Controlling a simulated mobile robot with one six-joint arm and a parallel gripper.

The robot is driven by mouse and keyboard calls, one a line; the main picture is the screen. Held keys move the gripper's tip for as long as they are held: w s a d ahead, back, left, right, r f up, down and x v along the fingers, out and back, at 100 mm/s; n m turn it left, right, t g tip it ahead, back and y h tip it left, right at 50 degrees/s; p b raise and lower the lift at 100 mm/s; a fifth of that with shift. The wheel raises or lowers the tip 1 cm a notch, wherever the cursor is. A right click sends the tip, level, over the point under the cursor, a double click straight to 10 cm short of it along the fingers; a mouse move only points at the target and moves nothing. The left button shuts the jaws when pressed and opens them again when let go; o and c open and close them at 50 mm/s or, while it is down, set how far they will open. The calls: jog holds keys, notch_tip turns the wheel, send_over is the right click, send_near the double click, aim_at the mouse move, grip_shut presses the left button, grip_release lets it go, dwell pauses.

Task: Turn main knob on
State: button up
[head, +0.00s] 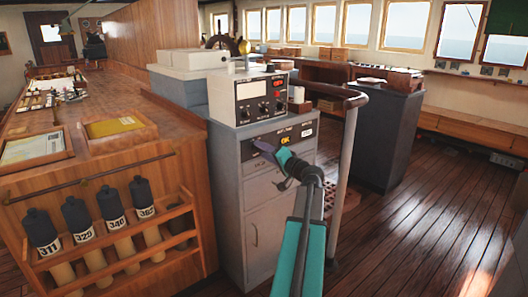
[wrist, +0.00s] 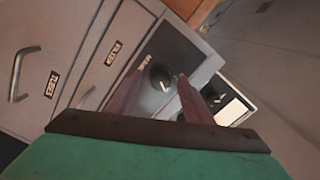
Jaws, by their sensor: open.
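My gripper (wrist: 161,80) is open, with one purple finger on each side of the knob in the picture. I cannot tell whether the fingers touch it. In the head view my gripper (head: 262,147) is at the front of the grey cabinet (head: 228,170), by a panel with a small lit yellow display (head: 285,140). My arm and gripper hide the knob there.
A box with dials and small knobs (head: 262,98) stands on the cabinet. A curved handrail (head: 345,150) rises close to the right of my arm. A wooden counter with a rack of numbered bottles (head: 110,230) is on the left. The floor (head: 420,235) at right is clear.

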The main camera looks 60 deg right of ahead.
jog(key=v, duration=1.3)
jog(key=shift+w, duration=0.1)
